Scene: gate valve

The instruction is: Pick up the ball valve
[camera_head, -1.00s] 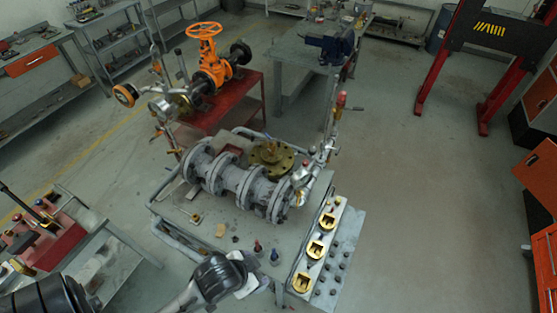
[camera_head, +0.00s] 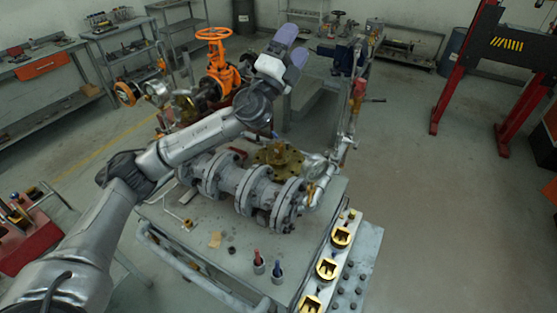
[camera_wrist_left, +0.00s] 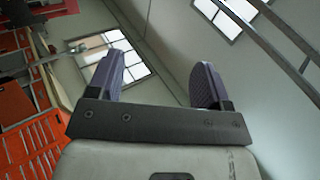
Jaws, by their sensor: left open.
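My left gripper (camera_head: 292,46) is raised over the back of the pipe bench, with its two purple fingers apart and nothing between them. The same open fingers show in the left wrist view (camera_wrist_left: 157,80), pointing toward the wall and windows. A valve with a red body and dark lever (camera_head: 358,94) stands on a thin upright pipe to the right of the gripper. It may be the ball valve, but I cannot tell for sure. The gripper is apart from it. My right gripper is not in view.
A grey flanged pipe assembly (camera_head: 245,187) lies on the bench under my left arm. An orange gate valve (camera_head: 219,62) stands behind the arm. Brass fittings (camera_head: 327,268) line a plate at the front right. Open floor (camera_head: 420,190) lies to the right.

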